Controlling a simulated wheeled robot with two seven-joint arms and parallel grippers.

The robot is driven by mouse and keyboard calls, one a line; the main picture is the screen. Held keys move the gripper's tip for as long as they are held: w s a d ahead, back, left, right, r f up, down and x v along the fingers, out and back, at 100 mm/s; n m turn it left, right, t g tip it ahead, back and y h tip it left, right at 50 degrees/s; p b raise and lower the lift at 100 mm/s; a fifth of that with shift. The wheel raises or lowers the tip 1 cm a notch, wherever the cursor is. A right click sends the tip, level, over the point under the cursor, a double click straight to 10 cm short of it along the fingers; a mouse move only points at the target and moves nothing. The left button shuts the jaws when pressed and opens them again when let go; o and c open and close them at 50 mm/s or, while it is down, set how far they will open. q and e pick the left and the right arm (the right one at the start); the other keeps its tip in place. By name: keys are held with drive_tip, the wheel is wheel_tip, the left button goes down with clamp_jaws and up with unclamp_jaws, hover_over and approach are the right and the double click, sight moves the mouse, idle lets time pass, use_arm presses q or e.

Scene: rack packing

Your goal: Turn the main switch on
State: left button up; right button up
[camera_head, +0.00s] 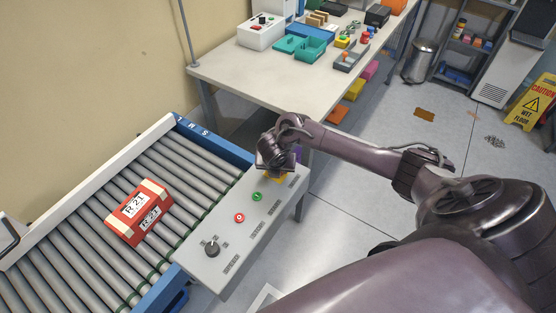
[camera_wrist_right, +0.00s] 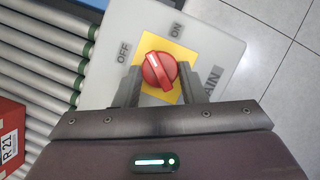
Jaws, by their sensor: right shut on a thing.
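The main switch is a red rotary knob (camera_wrist_right: 159,71) on a yellow plate (camera_wrist_right: 178,57), seen in the right wrist view between the words OFF and ON. Its white line runs tilted, from upper left to lower right, with neither end clearly on a word. My right gripper (camera_wrist_right: 160,84) has its two fingers on either side of the knob and is shut on it. In the head view my right gripper (camera_head: 275,160) is over the far end of the control panel (camera_head: 232,217) and hides the knob; part of the yellow plate shows below it. My left gripper is not in view.
The panel also has a green button (camera_head: 257,197), a red button (camera_head: 239,217) and a black dial (camera_head: 211,248). A roller conveyor (camera_head: 85,215) with a red box (camera_head: 138,212) runs beside it. A white table (camera_head: 270,75) with trays stands behind.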

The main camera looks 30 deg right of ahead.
drive_tip(key=m+p, duration=0.1)
drive_tip(key=m, duration=0.1)
drive_tip(key=m+g+p, duration=0.1)
drive_tip(key=p, duration=0.1)
drive_tip(key=m+h+p, duration=0.1)
drive_tip(key=m, duration=0.1)
drive_tip(key=shift+w+a+r+m+g, duration=0.2)
drive_tip(key=shift+w+m+g, duration=0.1)
drive_tip(key=shift+g, duration=0.1)
drive_tip(key=shift+f+m+g+h+p, duration=0.1)
drive_tip(key=shift+m+g+h+p, duration=0.25)
drive_tip(key=shift+m+p, duration=0.7)
drive_tip(key=shift+w+m+g, duration=0.15)
drive_tip(key=shift+m+g, duration=0.3)
drive_tip(key=shift+m, duration=0.7)
drive_tip(key=o, duration=1)
drive_tip(key=shift+f, duration=0.1)
drive_tip(key=v, duration=0.8)
drive_tip(key=shift+d+p, duration=0.1)
drive_tip(key=shift+p, duration=0.2)
drive_tip(key=shift+f, duration=0.1)
